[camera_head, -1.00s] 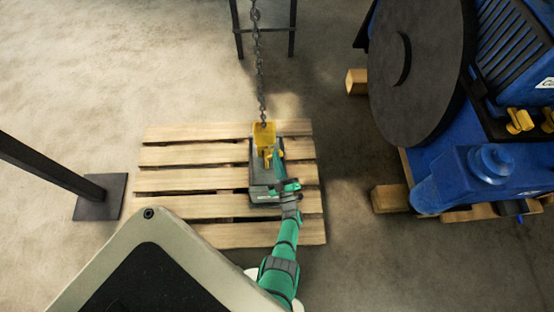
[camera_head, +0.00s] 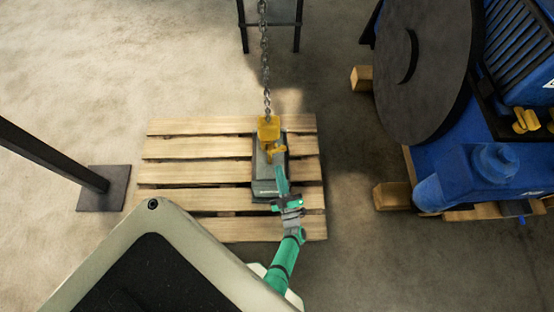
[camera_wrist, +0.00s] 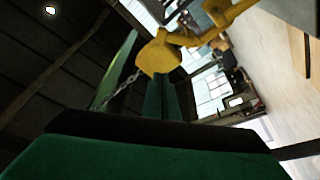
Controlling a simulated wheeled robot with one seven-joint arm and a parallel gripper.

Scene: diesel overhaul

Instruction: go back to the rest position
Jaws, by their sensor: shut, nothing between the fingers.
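My gripper (camera_head: 279,172) is at the end of my green arm, above the front part of a dark grey block on the pallet. Its green fingers point away from me, toward the yellow chain hook (camera_head: 268,130). In the wrist view the two fingers (camera_wrist: 163,98) lie close together, shut and empty. The yellow hook (camera_wrist: 160,57) shows just beyond their tips there; whether they touch it I cannot tell. The dark grey block (camera_head: 265,185) is partly hidden by the hook and my gripper.
A chain (camera_head: 265,65) hangs down to the hook. The wooden pallet (camera_head: 190,173) lies on the concrete floor. A blue engine (camera_head: 450,175) with a large dark disc (camera_head: 425,70) stands at right. A black post (camera_head: 50,155) is at left. Bare floor separates pallet and engine.

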